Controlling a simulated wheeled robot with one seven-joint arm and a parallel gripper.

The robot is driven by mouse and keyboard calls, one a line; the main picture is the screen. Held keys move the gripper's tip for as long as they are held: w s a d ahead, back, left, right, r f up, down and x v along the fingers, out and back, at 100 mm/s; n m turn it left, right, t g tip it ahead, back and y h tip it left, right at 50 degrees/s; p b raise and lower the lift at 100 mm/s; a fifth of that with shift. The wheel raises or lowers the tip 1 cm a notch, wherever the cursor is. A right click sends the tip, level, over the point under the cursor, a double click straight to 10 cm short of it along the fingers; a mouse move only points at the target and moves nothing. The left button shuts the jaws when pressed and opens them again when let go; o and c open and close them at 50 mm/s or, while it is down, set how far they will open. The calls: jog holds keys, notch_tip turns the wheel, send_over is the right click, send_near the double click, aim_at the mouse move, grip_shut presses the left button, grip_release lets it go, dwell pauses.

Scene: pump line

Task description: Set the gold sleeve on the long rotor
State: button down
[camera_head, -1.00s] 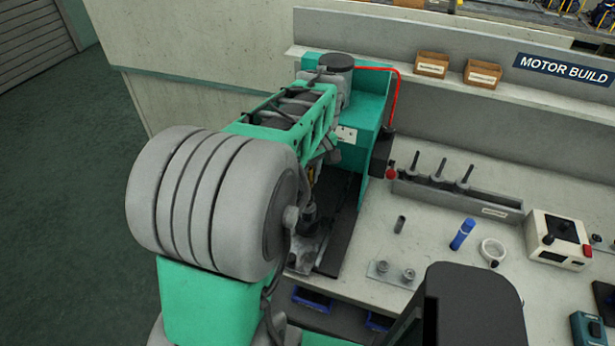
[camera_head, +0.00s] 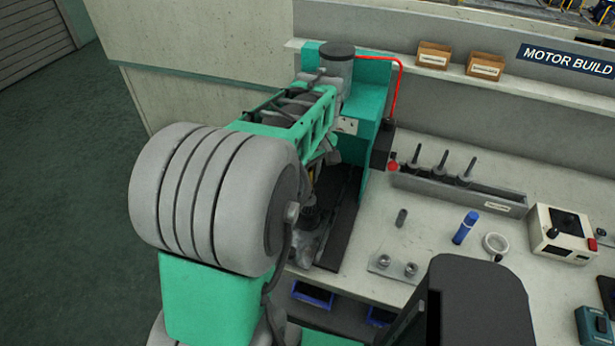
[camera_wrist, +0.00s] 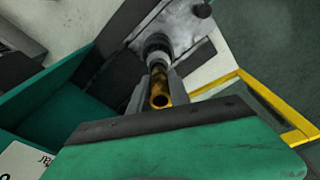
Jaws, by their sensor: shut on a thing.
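The gold sleeve (camera_wrist: 160,92) is a short hollow tube in the wrist view. My gripper (camera_wrist: 158,80) is shut on it, one finger on each side. Just beyond the sleeve, in line with it, is a dark and grey round part (camera_wrist: 156,45) on a metal plate. It may be the long rotor in its holder; I cannot tell whether the sleeve touches it. In the head view this round part (camera_head: 311,214) stands under the green press, and my arm hides most of my gripper. Several dark parts with thin upright shafts (camera_head: 442,163) stand in a grey rack.
The green press (camera_head: 372,95) with a red hose stands close to my arm. On the bench are a small dark cylinder (camera_head: 401,217), a plate with two grey rings (camera_head: 395,267), a blue tube (camera_head: 465,228), a white ring (camera_head: 495,246) and a control box (camera_head: 560,236).

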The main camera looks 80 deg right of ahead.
jog(key=shift+f+b, duration=0.35)
jog(key=shift+f, duration=0.2)
jog(key=c, duration=1.1)
grip_release()
jog(key=shift+c, duration=0.2)
jog(key=shift+o, duration=0.4)
jog(key=shift+o, duration=0.8)
notch_tip(320, 180, up, 6)
jog(key=p, duration=0.4)
jog(key=shift+r+p, duration=0.15)
jog(key=shift+p, duration=0.15)
